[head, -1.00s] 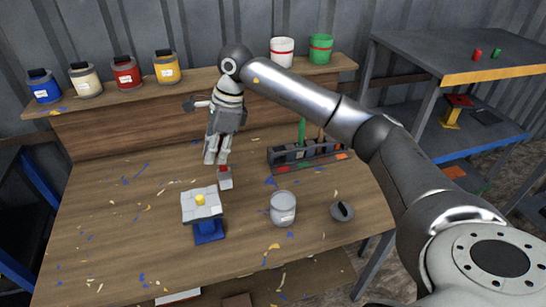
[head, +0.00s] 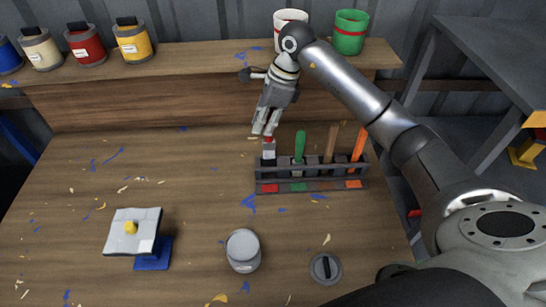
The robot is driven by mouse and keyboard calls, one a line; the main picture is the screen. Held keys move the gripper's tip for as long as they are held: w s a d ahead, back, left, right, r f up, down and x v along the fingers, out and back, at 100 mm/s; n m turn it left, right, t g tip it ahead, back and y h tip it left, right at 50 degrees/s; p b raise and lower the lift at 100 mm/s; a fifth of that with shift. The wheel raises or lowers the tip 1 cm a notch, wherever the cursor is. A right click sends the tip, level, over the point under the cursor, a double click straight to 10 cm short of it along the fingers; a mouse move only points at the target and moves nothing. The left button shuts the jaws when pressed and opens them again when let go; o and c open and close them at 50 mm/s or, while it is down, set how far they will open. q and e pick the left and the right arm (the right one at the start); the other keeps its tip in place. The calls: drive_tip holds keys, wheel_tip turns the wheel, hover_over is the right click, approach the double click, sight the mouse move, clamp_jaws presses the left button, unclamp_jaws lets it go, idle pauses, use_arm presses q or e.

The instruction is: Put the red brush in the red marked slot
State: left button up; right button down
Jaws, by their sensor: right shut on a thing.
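My right gripper (head: 265,130) is shut on the red brush (head: 268,153), with the fingers pointing down. A little red handle shows under the fingertips, above the pale metal band; the fingers hide the rest of the handle. The brush hangs upright at the left end of the grey brush rack (head: 312,187), in line with the red mark (head: 268,188) on its front. Its lower end overlaps the leftmost slot; I cannot tell how deep it is. My left gripper is not in view.
A green brush (head: 299,146), a brown-handled brush (head: 331,144) and an orange brush (head: 358,145) stand in the other slots. A grey can (head: 243,250), a lid (head: 326,268) and a blue stand with a pale top (head: 133,231) are in front. Paint cans line the back shelf.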

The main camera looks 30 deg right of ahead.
sight(265, 141)
drive_tip(key=f, duration=0.2)
drive_tip(key=f+p, duration=0.1)
drive_tip(key=f, duration=0.1)
drive_tip(key=shift+s+a, duration=0.1)
drive_tip(key=shift+a, duration=0.1)
drive_tip(key=shift+d+f, duration=0.1)
drive_tip(key=shift+f, duration=0.65)
wheel_tip(265, 141, down, 2)
drive_tip(key=shift+f+p, duration=0.15)
drive_tip(key=shift+p, duration=0.4)
drive_tip(key=shift+f, duration=0.3)
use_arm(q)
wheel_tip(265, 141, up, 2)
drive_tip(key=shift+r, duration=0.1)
use_arm(e)
drive_tip(key=shift+f, duration=0.1)
drive_tip(key=c, duration=1.9)
unclamp_jaws()
drive_tip(key=shift+f, duration=0.1)
drive_tip(key=o, duration=0.5)
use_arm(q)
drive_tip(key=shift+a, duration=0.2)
